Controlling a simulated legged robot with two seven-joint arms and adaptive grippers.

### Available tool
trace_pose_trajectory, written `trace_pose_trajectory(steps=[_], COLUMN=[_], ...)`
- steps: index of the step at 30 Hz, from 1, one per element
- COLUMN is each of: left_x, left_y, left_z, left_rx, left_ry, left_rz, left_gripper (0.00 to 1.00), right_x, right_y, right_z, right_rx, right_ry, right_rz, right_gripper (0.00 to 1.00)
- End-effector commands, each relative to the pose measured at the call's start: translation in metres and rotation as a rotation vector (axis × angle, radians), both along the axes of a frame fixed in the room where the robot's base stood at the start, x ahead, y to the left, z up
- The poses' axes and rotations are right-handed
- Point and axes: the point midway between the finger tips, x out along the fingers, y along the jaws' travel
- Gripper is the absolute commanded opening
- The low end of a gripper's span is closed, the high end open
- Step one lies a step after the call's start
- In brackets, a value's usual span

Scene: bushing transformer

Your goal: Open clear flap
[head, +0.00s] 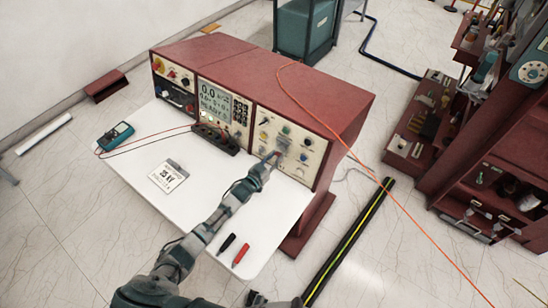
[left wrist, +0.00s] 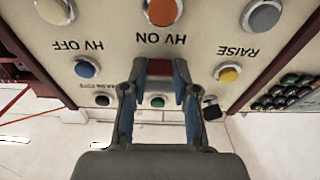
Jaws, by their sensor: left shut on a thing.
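The right control panel (head: 288,144) of the red console carries several coloured buttons and knobs. In the left wrist view the panel (left wrist: 205,72) shows labels HV OFF, HV ON and RAISE upside down. My left gripper (head: 271,160) is at the lower part of this panel. Its fingertips (left wrist: 160,72) close on a small red piece (left wrist: 160,67) just by the HV ON label. I cannot make out a clear flap apart from this piece. A dark part at the bottom edge of the head view may be my right gripper (head: 270,300); its jaws cannot be made out.
The white worktop (head: 140,150) holds a teal meter (head: 116,136), a sign (head: 168,176) and black and red probes (head: 240,255). An orange cable (head: 325,126) runs over the console to the floor. A black-yellow strip (head: 350,238) lies right. Red shelving (head: 500,185) stands far right.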

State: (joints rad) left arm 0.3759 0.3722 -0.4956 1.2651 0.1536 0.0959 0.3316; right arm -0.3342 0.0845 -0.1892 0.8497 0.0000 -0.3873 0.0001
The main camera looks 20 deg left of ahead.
Motion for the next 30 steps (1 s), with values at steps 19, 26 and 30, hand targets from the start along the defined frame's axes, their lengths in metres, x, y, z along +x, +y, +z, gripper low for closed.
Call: trace_pose_trajectory(steps=[19, 26, 30], left_x=[-0.009, -0.013, -0.015], left_y=[0.008, 0.010, 0.011], left_z=[0.035, 0.048, 0.054], left_rx=[0.111, 0.184, 0.228], left_ry=[0.290, 0.496, 0.620], left_rz=[0.003, 0.004, 0.003], left_gripper=[0.00, 0.00, 0.00], right_x=[-0.041, -0.040, -0.040], right_y=[-0.010, -0.010, -0.010], right_z=[0.083, 0.126, 0.140], right_rx=[-0.005, -0.005, -0.004], right_ry=[0.010, 0.008, 0.007], right_rz=[0.008, 0.008, 0.008], right_gripper=[0.40, 0.40, 0.40])
